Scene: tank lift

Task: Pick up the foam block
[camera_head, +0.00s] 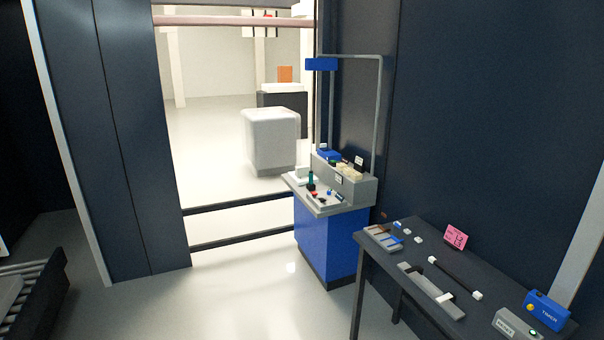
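I cannot tell for sure which thing is the foam block. Small pale blocks (350,173) sit on the grey raised shelf of the blue workstation. A small white piece (418,240) lies on the dark table at the right, and another (477,295) is at the end of a thin dark rod (452,276). A large white rounded block (270,140) stands on the floor beyond the rails. Neither of my grippers is in view.
The blue workstation (325,240) stands beside the opening. The dark table (375,252) also bears a pink note (456,236), a blue timer (546,310) and a grey box (517,325). Dark rails (240,239) cross the opening. A roller conveyor (40,300) is at left. Floor between is clear.

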